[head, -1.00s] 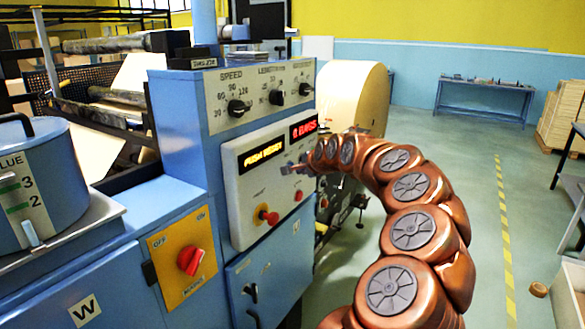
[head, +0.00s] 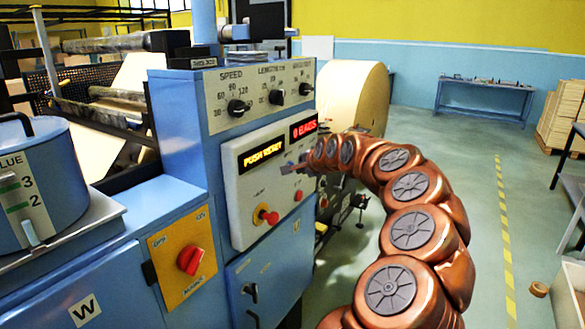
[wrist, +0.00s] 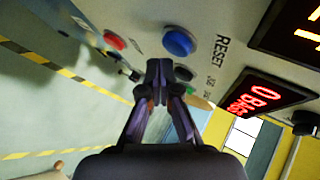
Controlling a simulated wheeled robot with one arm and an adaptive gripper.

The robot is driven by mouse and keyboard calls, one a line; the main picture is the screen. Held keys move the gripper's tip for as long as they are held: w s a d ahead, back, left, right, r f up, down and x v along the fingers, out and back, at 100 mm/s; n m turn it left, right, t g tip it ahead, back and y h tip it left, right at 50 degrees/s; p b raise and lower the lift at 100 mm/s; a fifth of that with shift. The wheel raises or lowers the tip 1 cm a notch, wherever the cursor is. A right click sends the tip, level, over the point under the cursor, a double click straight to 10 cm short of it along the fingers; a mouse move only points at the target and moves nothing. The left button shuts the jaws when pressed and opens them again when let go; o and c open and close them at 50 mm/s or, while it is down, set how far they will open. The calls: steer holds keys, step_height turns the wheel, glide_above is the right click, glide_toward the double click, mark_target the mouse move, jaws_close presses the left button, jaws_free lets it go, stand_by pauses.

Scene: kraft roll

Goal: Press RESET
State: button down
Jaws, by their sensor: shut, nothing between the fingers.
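The blue button (wrist: 180,42) sits beside the printed word RESET (wrist: 208,51) on the pale control panel (head: 243,209). My gripper (wrist: 160,68) is shut and empty. In the wrist view its tips show just below the blue button, with the panel behind; I cannot tell whether they touch it. In the head view my gripper (head: 287,168) is small, in front of the panel under the displays. The left display (head: 262,154) reads PUSH RESET; the right red display (head: 304,130) reads 0 BAGS. The blue button is not discernible in the head view.
A red button (wrist: 114,40) and a partly hidden green button (wrist: 199,103) are near the blue one. A red emergency knob (head: 269,217) protrudes low on the panel. A large kraft roll (head: 355,90) stands behind my arm.

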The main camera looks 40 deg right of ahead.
steer(key=shift+w+f, duration=0.1)
steer(key=shift+w, duration=0.05)
steer(key=shift+w+a, duration=0.15)
steer(key=shift+w, duration=0.05)
steer(key=shift+w+a+b, duration=0.15)
steer(key=shift+w+b, duration=0.15)
steer(key=shift+w, duration=0.15)
stand_by(1.0)
steer(key=shift+s, duration=0.1)
steer(key=shift+s+d+b, duration=0.3)
steer(key=shift+s+b, duration=0.45)
steer(key=shift+b, duration=0.1)
steer(key=shift+s, duration=0.1)
